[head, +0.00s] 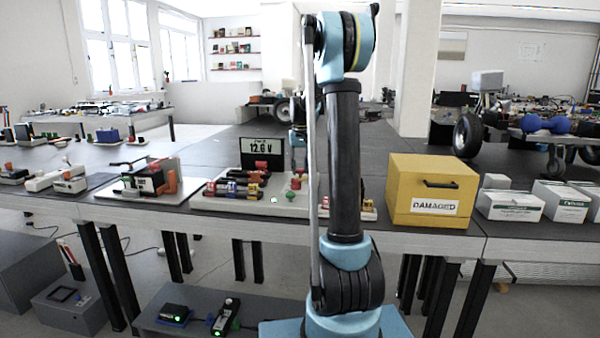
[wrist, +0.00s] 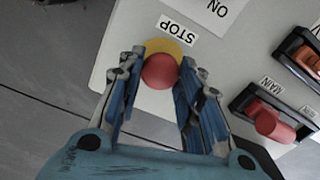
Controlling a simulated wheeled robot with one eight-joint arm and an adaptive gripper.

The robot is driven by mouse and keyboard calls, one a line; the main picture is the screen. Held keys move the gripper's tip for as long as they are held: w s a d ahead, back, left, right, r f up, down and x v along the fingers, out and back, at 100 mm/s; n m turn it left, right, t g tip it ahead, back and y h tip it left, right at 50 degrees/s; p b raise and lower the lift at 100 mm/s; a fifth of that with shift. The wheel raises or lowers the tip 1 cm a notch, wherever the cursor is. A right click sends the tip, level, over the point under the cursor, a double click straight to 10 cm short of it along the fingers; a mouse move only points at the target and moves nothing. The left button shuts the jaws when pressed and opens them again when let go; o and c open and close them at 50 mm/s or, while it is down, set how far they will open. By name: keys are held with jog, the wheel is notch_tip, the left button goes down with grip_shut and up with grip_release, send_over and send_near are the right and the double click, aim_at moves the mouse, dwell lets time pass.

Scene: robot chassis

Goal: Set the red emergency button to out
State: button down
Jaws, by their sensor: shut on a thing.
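The red emergency button (wrist: 160,72) shows in the wrist view as a round red cap on a yellow base ring (wrist: 165,48), beside a STOP label (wrist: 178,30). My gripper (wrist: 160,66) is over it, one finger on each side, and is shut on the red cap. The light panel (wrist: 120,62) carries the button. In the head view, my arm stands in front of the panel and hides part of it, so I cannot clearly tell the button there.
In the wrist view, a red MAIN switch (wrist: 272,124) and another switch block (wrist: 303,52) sit right of my gripper. In the head view, a display reading 12.6 V (head: 262,150) stands behind the panel, and a yellow DAMAGED box (head: 430,192) stands to the right.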

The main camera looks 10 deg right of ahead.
aim_at(300, 169)
jog(key=shift+d+r, duration=0.1)
jog(key=c, duration=1.1)
grip_release()
jog(key=shift+r, duration=0.15)
notch_tip(300, 169, up, 12)
jog(key=shift+f, duration=0.2)
